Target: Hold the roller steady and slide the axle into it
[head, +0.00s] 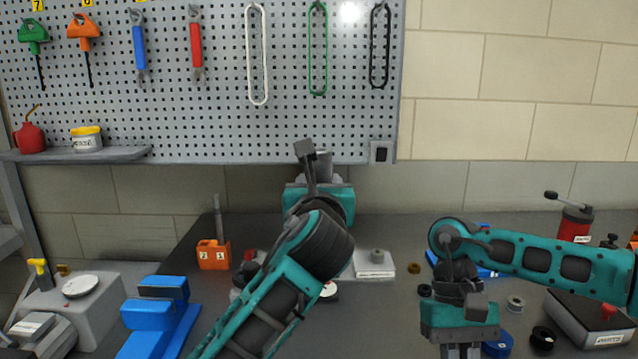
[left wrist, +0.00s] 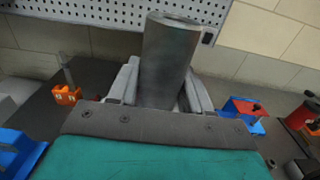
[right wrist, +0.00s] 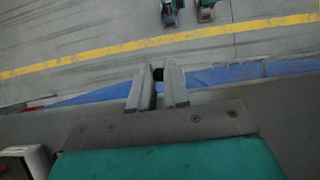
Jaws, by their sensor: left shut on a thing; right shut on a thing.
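The roller (left wrist: 168,60) is a thick dull-grey cylinder, standing up between the fingers of my left gripper (left wrist: 165,88) in the left wrist view. In the head view my left gripper (head: 318,165) points away towards the pegboard; my own arm and wrist hide most of what it holds. My right gripper (right wrist: 158,85) is shut on the axle (right wrist: 158,74), of which only a small dark end shows between the fingertips. In the head view the right gripper (head: 461,350) points down at the bottom edge and its axle is out of sight. Roller and axle are well apart.
An orange block (head: 213,255) with an upright grey rod stands at the left. A blue fixture (head: 158,318) is at the front left. A white block (head: 374,265) lies mid-bench. Small rings, a blue-and-red piece and a grey parts box (head: 592,325) are at the right.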

